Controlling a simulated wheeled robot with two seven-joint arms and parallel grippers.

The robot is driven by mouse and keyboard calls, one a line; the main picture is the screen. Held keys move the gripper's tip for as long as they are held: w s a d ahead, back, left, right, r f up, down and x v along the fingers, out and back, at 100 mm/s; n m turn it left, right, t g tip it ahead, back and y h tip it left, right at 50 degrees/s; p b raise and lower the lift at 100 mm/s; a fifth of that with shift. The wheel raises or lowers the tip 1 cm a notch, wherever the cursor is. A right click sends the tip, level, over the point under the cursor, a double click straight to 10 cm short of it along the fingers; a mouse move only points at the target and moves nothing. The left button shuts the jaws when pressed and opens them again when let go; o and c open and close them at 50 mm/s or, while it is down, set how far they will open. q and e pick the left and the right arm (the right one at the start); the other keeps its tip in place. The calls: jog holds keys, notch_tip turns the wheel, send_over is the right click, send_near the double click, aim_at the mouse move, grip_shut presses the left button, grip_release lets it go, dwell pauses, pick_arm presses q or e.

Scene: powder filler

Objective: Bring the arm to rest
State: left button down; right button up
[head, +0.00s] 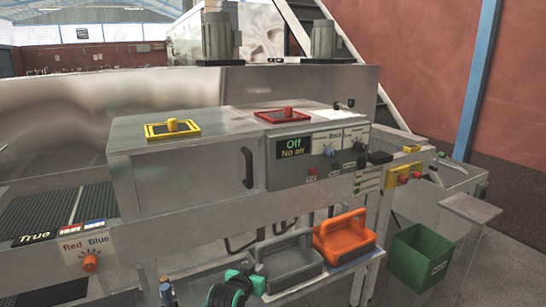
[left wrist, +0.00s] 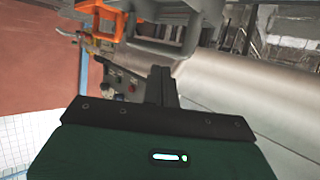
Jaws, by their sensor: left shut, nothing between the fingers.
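My left gripper (head: 246,282) shows at the bottom of the head view, in front of the grey open-topped bin with a handle (head: 290,262). In the left wrist view its dark fingers (left wrist: 162,84) are together with nothing between them. The fingers point toward the grey bin (left wrist: 165,48) and the orange bin (left wrist: 103,18), apart from both as far as I can tell. My right gripper is not in view.
The orange bin (head: 345,237) stands right of the grey one on a low shelf. Above is the steel machine with a display (head: 292,147) reading "Off". A red-blue knob (head: 91,263) is at left.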

pick_arm(q)
jog(key=s+a+f+n+g+y, duration=0.15)
jog(key=s+a+f, duration=0.4)
jog(key=s, duration=0.65)
jog(key=s+a+f+m+g+y, duration=0.1)
jog(key=s+a+f+g, duration=0.35)
jog(key=s, duration=0.75)
jog(key=s+a+n+g+y, duration=0.15)
jog(key=s+a, duration=0.25)
jog(key=s, duration=0.8)
jog(key=s+a+g+y, duration=0.15)
jog(key=s+a, duration=0.25)
jog(key=s, duration=0.9)
notch_tip(320, 180, down, 30)
jog(key=g, duration=0.2)
jog(key=s+a+f, duration=0.2)
jog(key=s+f, duration=0.7)
jog(key=f, duration=0.1)
jog(key=s+a+f+g, duration=0.1)
jog(key=s+f, duration=0.8)
jog(key=s, duration=0.1)
jog(key=shift+a+f+m, duration=0.35)
jog(key=shift+f+m, duration=0.05)
